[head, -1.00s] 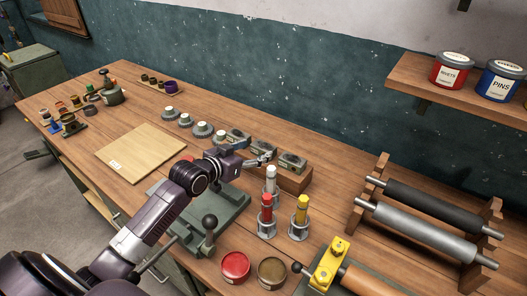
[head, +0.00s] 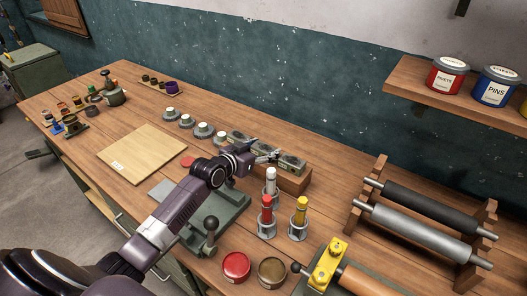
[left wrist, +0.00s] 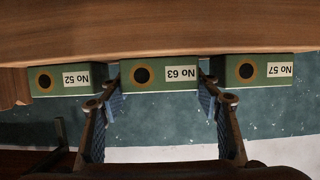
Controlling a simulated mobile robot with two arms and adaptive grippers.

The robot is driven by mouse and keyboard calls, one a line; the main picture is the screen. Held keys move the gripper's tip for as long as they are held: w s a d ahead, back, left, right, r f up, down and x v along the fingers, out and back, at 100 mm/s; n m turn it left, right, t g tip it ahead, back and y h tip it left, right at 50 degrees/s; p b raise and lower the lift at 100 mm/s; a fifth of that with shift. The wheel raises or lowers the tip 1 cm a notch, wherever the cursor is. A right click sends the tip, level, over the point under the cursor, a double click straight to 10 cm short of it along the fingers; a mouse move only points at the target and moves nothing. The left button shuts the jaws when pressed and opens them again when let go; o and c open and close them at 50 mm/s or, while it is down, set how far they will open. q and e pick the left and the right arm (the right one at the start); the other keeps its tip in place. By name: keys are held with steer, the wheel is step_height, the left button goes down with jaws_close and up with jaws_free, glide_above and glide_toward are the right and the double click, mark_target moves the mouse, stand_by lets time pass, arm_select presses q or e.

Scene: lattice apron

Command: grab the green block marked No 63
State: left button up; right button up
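The green block marked No 63 (left wrist: 150,77) is the middle of three in the left wrist view, where the labels appear upside down. It has a dark round hole with a tan ring. In the head view the blocks sit in a row on a wooden stand, and my gripper partly hides the middle one. My left gripper (left wrist: 161,84) is open, with one fingertip at each side of No 63, near the gaps beside it. I cannot tell whether they touch it. In the head view the gripper (head: 266,154) is at the row. My right gripper is not seen.
Blocks No 52 (left wrist: 68,79) and No 57 (left wrist: 252,71) stand close on either side. The wooden stand (head: 296,182) is under the row. Red (head: 266,214) and yellow (head: 299,216) cylinders in holders stand in front. Grey round pieces (head: 203,131) lie to the left.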

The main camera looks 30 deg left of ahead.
arm_select(q)
steer(key=c, duration=1)
steer(key=shift+w+r, duration=0.1)
steer(key=shift+r, duration=0.1)
steer(key=shift+r, duration=0.1)
